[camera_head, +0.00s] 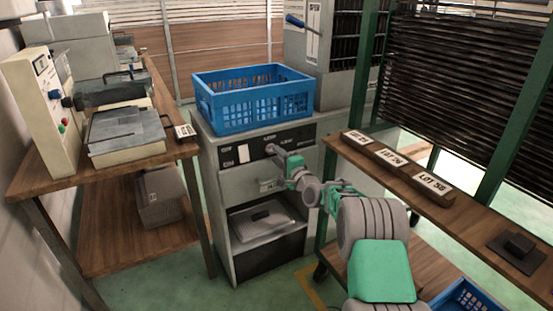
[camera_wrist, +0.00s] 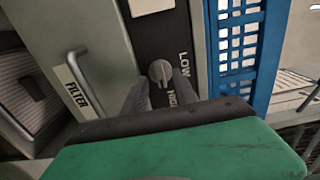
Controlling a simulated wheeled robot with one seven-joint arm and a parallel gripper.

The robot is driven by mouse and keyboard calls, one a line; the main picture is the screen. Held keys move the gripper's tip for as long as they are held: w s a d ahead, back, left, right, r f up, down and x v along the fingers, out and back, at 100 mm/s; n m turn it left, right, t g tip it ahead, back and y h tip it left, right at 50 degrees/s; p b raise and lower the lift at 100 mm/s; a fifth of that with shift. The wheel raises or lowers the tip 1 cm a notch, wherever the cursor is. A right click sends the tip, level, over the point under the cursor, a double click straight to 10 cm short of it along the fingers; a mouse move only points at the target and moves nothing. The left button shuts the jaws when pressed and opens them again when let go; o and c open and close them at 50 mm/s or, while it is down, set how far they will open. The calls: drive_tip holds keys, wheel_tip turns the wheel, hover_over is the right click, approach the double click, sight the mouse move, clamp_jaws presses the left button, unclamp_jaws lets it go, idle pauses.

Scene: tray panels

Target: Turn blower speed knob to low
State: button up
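The blower speed knob (camera_wrist: 159,71) is a small round grey knob on a black panel strip in the wrist view. The words LOW (camera_wrist: 185,62) and HIGH (camera_wrist: 173,97) are printed beside it. I cannot tell which word its ridge points to. My gripper (camera_wrist: 161,84) has its two grey fingers apart, one on each side of the knob's near edge. Whether they touch it is unclear. In the head view my gripper (camera_head: 275,151) is at the black control panel (camera_head: 250,149) of the grey cabinet, and hides the knob there.
A blue crate (camera_head: 235,117) stands on the cabinet above the panel. A handle labelled FILTER (camera_wrist: 78,73) sticks out near the panel. A wooden bench (camera_head: 60,165) with equipment is at left; a shelf (camera_head: 470,220) with lot-labelled blocks is at right.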

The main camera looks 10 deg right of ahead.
drive_tip(key=shift+x, duration=0.8)
drive_tip(key=shift+c, duration=0.4)
clamp_jaws()
